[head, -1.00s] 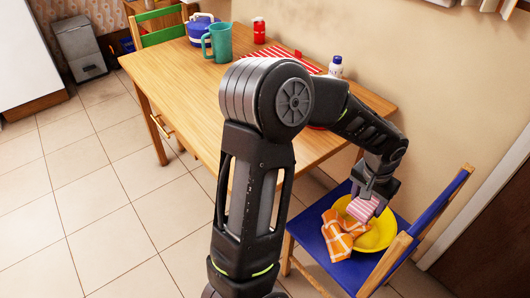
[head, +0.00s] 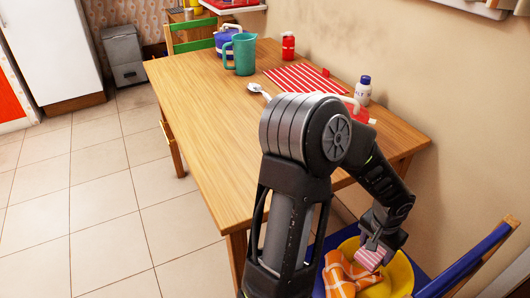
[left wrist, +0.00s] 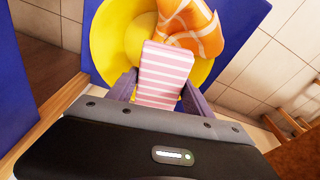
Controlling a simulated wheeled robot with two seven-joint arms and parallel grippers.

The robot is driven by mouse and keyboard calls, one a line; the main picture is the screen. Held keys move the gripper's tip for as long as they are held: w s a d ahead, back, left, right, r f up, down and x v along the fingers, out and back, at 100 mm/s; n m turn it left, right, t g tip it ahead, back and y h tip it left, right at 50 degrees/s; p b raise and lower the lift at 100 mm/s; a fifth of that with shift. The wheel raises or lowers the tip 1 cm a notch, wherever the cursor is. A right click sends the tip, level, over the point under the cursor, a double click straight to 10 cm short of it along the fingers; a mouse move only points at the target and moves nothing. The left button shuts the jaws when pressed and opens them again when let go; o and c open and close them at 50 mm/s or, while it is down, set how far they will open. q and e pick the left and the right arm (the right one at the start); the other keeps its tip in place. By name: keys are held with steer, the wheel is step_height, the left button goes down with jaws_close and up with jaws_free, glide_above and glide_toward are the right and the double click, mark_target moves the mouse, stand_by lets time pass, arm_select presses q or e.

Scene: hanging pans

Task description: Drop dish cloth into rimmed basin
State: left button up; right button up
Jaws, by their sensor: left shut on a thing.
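My left gripper (head: 372,248) is shut on a folded pink-and-white striped cloth (head: 369,259). The cloth also shows between the fingers in the left wrist view (left wrist: 163,72). I cannot tell whether the cloth touches the basin. An orange-and-white checked cloth (head: 345,274) lies partly in the basin and over its rim, and it also shows in the left wrist view (left wrist: 190,28). My right gripper is not in view.
The basin stands on a blue-seated chair (head: 470,262) beside the wall. The wooden table (head: 205,118) next to it holds a teal jug (head: 243,55), a red-striped mat (head: 300,82), a white bottle (head: 363,90) and a red bottle (head: 288,46). Tiled floor (head: 100,200) is clear at left.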

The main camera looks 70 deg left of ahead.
arm_select(q)
steer(key=shift+r, duration=0.1)
stand_by(0.3)
step_height(320, 180, down, 6)
steer(key=b, duration=0.4)
steer(key=shift+b, duration=0.35)
steer(key=o, duration=1.6)
steer(key=shift+c, duration=0.2)
